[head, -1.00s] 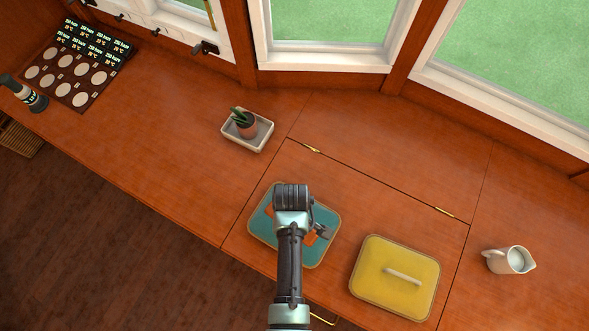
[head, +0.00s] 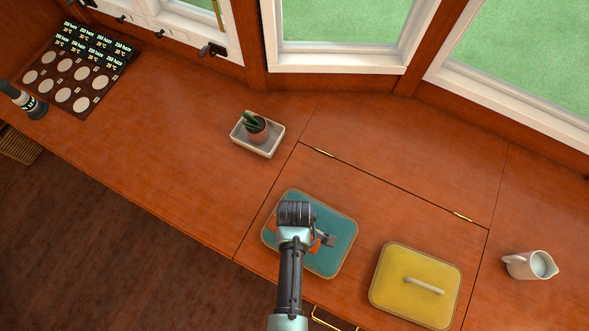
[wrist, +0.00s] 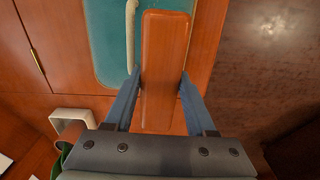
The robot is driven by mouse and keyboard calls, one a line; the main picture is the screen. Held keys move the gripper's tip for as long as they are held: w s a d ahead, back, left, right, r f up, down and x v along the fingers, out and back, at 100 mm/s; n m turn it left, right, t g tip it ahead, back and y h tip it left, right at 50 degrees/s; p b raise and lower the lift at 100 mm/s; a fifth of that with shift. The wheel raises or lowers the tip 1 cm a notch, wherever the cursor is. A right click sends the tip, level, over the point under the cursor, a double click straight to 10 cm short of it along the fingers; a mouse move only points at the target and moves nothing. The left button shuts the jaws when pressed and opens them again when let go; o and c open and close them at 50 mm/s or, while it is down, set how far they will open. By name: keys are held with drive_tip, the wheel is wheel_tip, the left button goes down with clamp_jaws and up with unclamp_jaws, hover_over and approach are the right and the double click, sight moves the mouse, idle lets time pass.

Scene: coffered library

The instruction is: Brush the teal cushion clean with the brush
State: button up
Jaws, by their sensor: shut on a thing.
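The teal cushion (head: 338,250) lies flat on the wooden counter, with a pale piped rim. It also shows in the wrist view (wrist: 105,45), with a pale bar (wrist: 130,35) lying along it. My gripper (wrist: 158,85) is shut on the brush (wrist: 165,45), a glossy orange-brown wooden block between the two blue-grey fingers. In the head view my wrist is over the cushion's left half and hides part of it. An orange patch (head: 273,226) shows beside my wrist. The bristles are hidden, and I cannot tell whether they touch the cushion.
A yellow cushion (head: 400,295) with a pale bar on it lies to the right. A white jug (head: 528,265) stands farther right. A potted plant in a pale tray (head: 262,147) stands behind. Brass-hinged panel seams cross the counter. The left counter is mostly clear.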

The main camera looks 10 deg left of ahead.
wheel_tip(320, 180, down, 5)
drive_tip(key=b, duration=0.4)
drive_tip(key=shift+r, duration=0.15)
drive_tip(key=shift+d, duration=0.1)
drive_tip(key=shift+s+d+r+p, duration=0.1)
drive_tip(key=shift+s+d+p, duration=0.25)
drive_tip(key=shift+d, duration=0.45)
drive_tip(key=d, duration=0.1)
drive_tip(key=s+d, duration=0.1)
drive_tip(key=d+p, duration=0.1)
drive_tip(key=d, duration=0.1)
drive_tip(key=shift+s, duration=0.3)
drive_tip(key=shift+w+a, duration=0.4)
drive_tip(key=shift+a, duration=0.6)
drive_tip(key=shift+w+a, duration=0.35)
drive_tip(key=shift+a, duration=0.6)
drive_tip(key=shift+w+a, duration=0.4)
drive_tip(key=shift+a, duration=0.6)
drive_tip(key=shift+f+b, duration=0.45)
drive_tip(key=shift+b, duration=0.05)
